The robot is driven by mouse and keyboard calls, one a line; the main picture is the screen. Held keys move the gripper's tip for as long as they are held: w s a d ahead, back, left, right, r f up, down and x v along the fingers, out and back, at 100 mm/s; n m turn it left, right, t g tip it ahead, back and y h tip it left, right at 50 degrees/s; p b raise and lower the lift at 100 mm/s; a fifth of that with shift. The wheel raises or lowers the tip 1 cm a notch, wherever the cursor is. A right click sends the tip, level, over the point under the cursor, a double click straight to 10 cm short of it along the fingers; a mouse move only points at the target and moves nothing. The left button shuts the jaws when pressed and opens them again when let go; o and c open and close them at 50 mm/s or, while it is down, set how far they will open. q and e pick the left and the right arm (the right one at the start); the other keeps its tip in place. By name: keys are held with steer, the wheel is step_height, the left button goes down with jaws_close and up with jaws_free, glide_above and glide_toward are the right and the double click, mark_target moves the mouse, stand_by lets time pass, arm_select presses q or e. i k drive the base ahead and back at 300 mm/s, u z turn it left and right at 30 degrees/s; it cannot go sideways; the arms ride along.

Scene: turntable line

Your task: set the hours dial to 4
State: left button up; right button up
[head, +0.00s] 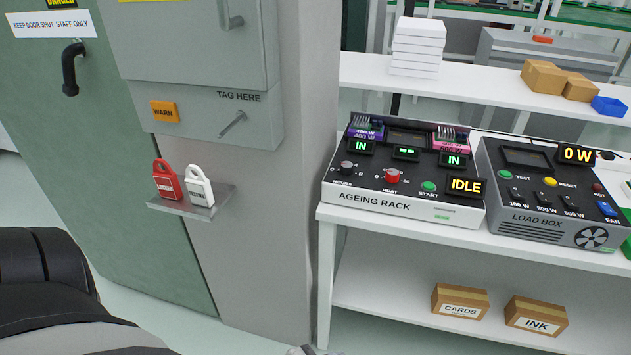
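The ageing rack (405,200) sits on the white bench at right of centre. The dial's scale and pointer are too small to read. Right of it are a red heat knob (392,176) and a green start button (429,187). The rack's display (466,187) reads IDLE, and two small displays read IN. Part of my own arm shows at the lower left, far from the rack.
A load box (537,221) stands close against the rack's right side. A grey pillar (290,170) with a cabinet and a small shelf (198,201) holding two tags is to the left. Boxes of cards (459,303) and ink (537,316) lie on the lower shelf.

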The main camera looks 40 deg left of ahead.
mark_target(346, 168)
steer(key=z, duration=0.5)
steer(key=k, duration=0.15)
steer(key=u, duration=1.8)
